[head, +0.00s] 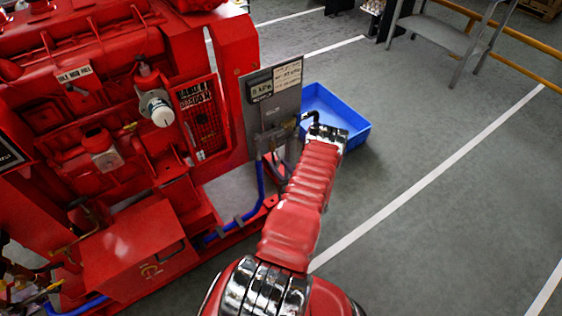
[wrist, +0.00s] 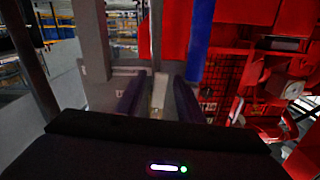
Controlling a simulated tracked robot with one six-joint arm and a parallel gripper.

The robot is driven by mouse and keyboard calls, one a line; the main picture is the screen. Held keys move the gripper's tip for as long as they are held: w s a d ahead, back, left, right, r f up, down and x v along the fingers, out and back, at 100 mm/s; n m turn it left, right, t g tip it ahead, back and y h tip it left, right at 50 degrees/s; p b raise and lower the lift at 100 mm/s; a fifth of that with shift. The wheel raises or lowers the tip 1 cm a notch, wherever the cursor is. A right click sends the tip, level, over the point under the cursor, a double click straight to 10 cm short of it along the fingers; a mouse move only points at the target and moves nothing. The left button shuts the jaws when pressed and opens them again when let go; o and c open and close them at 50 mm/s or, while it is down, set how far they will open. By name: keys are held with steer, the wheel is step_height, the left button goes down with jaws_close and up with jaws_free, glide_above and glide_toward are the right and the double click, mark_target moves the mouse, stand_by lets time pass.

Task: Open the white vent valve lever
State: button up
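In the wrist view, a pale, whitish lever-like piece (wrist: 159,92) stands upright between my gripper's two dark fingers. It looks like the white vent valve lever. My gripper (wrist: 160,100) is open around it, with a narrow gap visible on each side; contact at the fingertips is too dark to tell. In the head view, my gripper (head: 308,118) is a small dark shape at the end of my red arm, beside the grey panel (head: 285,100). The lever cannot be made out in the head view, where my arm and gripper cover that area.
The red diesel pumpset (head: 100,120) fills the left of the head view and the right of the wrist view. A blue crate (head: 345,115) lies on the floor behind my wrist. A blue hose (head: 240,218) runs low along the machine. Open grey floor lies right.

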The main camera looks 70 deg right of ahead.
steer(key=shift+r, duration=0.15)
steer(key=shift+r, duration=4.8)
steer(key=shift+c, duration=0.3)
